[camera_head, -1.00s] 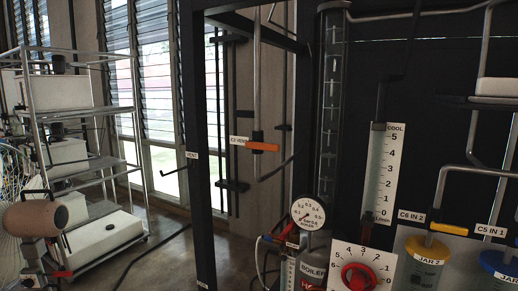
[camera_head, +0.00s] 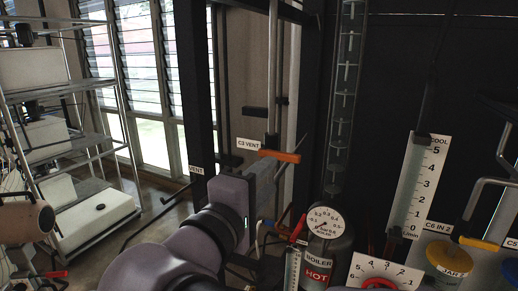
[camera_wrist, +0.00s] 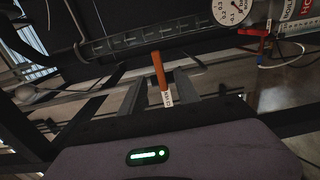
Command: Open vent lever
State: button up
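The vent lever is a short orange handle (camera_head: 281,156) on a vertical pipe, beside a white "C3 VENT" label (camera_head: 248,144). It points right, about level, in the head view. My gripper (camera_head: 270,172) is just below and left of it, partly hidden by my own wrist. In the wrist view the orange handle (camera_wrist: 158,69) stands in the gap between the two grey fingers of my gripper (camera_wrist: 160,86), with the label (camera_wrist: 167,98) nearer. The fingers are apart and space shows on both sides of the handle. I cannot tell how deep it lies between them.
A dark frame post (camera_head: 197,80) stands left of the lever. A boiler gauge (camera_head: 325,223) and red-handled parts are close at lower right. A metal shelf rack (camera_head: 120,100) is at left.

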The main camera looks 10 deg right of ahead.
aim_at(286, 158)
jog(key=p+x, duration=0.1)
jog(key=x, duration=0.7)
jog(key=shift+s+d+r, duration=0.1)
jog(key=shift+d+r, duration=0.05)
jog(key=shift+r, duration=0.05)
jog(key=shift+f, duration=0.15)
jog(key=shift+b+x, duration=0.6)
jog(key=shift+x, duration=0.3)
grip_shut()
dwell(0.4)
